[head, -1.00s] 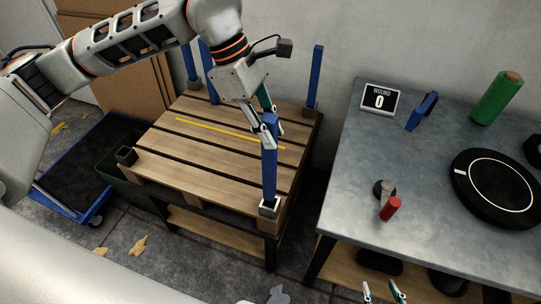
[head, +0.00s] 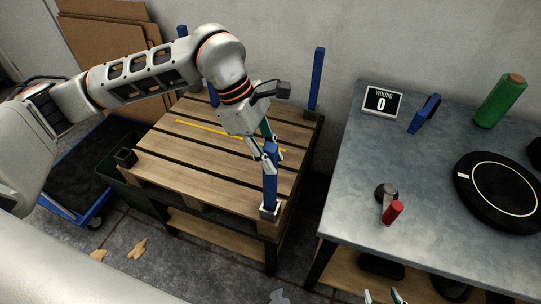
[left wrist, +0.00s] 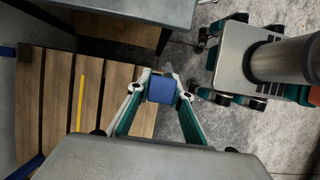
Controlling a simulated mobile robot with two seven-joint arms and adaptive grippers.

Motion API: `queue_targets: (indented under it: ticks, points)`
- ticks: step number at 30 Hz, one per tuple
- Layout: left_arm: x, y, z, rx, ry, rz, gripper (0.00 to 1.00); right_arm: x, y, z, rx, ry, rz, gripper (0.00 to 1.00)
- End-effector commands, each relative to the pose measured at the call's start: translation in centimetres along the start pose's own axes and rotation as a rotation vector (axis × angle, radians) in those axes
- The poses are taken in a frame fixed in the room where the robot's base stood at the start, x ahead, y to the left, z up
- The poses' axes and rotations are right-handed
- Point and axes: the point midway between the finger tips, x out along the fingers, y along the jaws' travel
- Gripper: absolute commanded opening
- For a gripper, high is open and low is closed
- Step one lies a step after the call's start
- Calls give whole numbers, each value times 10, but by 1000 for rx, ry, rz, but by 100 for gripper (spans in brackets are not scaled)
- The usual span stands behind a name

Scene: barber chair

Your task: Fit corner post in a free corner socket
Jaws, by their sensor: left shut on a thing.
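A blue corner post (head: 270,185) stands about upright at the pallet's front right corner. My left gripper (head: 268,155) is shut on the post's upper part. The left wrist view shows the post's blue end (left wrist: 161,88) between the fingers. The front left socket (head: 125,157) is empty. Another blue post (head: 316,80) stands at the back right corner of the wooden pallet (head: 190,150). My right gripper (head: 384,297) shows only its spread fingertips at the bottom edge.
More blue shows behind my left arm, one post (head: 213,95) partly hidden. The metal table (head: 430,190) at right holds a wound counter (head: 382,101), a blue tool (head: 424,114), a green roll (head: 499,101), a red-handled item (head: 392,212) and a black disc (head: 500,190).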

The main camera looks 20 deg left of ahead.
Motion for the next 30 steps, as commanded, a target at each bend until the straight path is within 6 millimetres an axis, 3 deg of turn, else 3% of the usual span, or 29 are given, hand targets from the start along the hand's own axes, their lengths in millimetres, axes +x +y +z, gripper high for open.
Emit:
queue_targets:
  ticks: [2, 3, 4, 17, 20, 30]
  points:
    - [3, 0, -1, -1, 0, -1, 0, 0, 0, 1, 0, -1, 0, 40]
    - [2, 0, -1, -1, 0, -1, 31, 0, 0, 0, 0, 0, 0, 40]
    - [2, 0, -1, -1, 0, -1, 37, 0, 0, 0, 0, 0, 0, 40]
    - [-4, 0, 1, 0, 0, 1, 37, 0, 1, -4, 0, 6, 2, 40]
    - [-16, 1, 0, 0, 0, 3, 37, 0, 2, -6, 0, 9, 2, 40]
    - [-86, 1, 0, -1, 1, 5, 37, -2, 2, -13, 6, 17, 0, 40]
